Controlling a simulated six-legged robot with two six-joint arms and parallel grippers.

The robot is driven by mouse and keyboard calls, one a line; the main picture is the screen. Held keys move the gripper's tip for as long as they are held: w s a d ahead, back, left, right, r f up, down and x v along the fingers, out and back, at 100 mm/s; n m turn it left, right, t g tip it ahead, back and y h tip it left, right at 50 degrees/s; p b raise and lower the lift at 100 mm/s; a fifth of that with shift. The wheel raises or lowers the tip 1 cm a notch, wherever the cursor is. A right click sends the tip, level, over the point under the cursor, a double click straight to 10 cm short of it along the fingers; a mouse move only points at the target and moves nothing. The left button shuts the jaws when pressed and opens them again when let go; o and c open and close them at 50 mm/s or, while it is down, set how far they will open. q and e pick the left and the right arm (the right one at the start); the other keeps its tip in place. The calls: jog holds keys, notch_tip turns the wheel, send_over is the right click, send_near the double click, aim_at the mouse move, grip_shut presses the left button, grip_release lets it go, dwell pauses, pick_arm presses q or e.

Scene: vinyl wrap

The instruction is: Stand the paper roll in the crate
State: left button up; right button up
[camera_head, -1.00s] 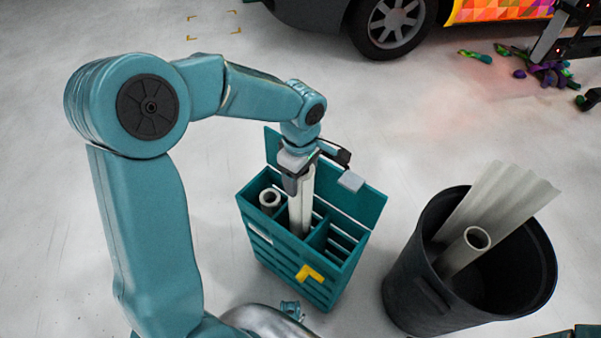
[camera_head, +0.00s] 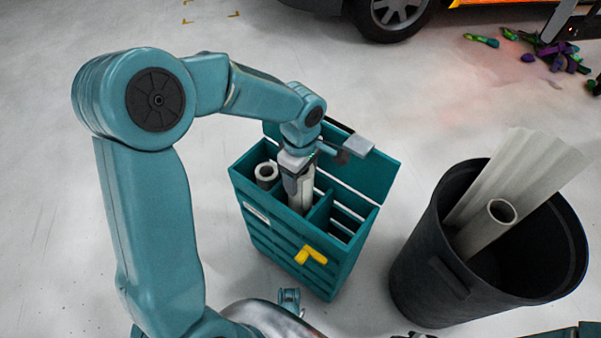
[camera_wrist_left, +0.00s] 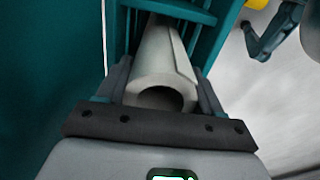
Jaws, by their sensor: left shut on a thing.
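The paper roll (camera_head: 302,190) is a pale tube standing roughly upright inside the middle compartment of the teal slatted crate (camera_head: 285,254). My left gripper (camera_head: 298,182) is shut on the roll near its top, just at the crate's opening. In the left wrist view the roll (camera_wrist_left: 163,68) lies between the two fingers, its hollow end towards the camera, with crate slats around it. The roll's lower end is hidden by the crate wall. My right gripper is not in view.
Another pale roll (camera_head: 266,172) stands in the crate's left compartment; the right one looks empty. A dark bin (camera_head: 432,262) with a tube (camera_head: 487,228) and pale sheets (camera_head: 515,175) stands to the right. Coloured scraps (camera_head: 550,52) lie near a car wheel (camera_head: 392,12).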

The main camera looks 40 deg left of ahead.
pick_arm(q)
jog(key=shift+f, duration=0.3)
jog(key=o, duration=1.7)
notch_tip(320, 180, up, 16)
jog(key=p, duration=0.6)
jog(key=shift+r, duration=0.2)
